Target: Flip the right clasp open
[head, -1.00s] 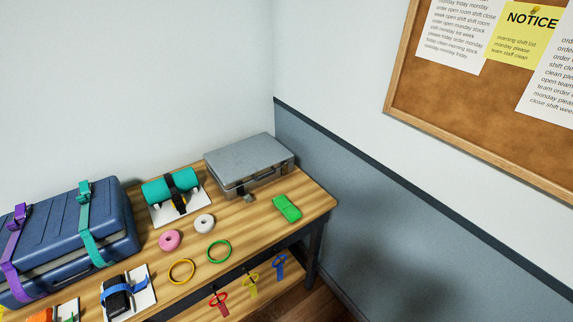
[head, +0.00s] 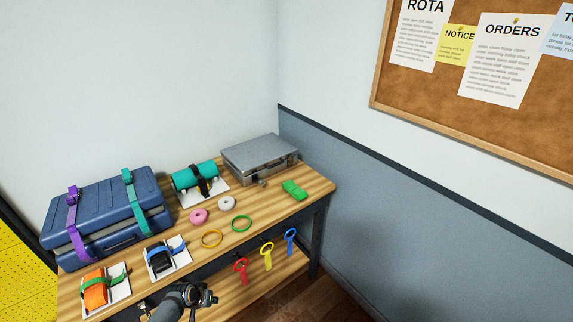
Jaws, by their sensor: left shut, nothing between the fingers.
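A grey metal case (head: 262,158) with a handle and clasps on its front stands at the far right end of the wooden bench (head: 265,212). Its front right is too small to make out the clasp positions clearly. One small clasp (head: 262,183) shows hanging at the lower front of the case. My left gripper (head: 212,299) shows at the bottom of the view, in front of the bench's near edge, well apart from the case; it is shut and empty. My right gripper is not in view.
A blue suitcase (head: 105,213) with purple and teal straps stands at left. A teal roll (head: 194,176), an orange bundle (head: 95,292), a black block (head: 161,260) and a green block (head: 294,190) lie around. Tags, including a red one (head: 241,271), hang at the front edge.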

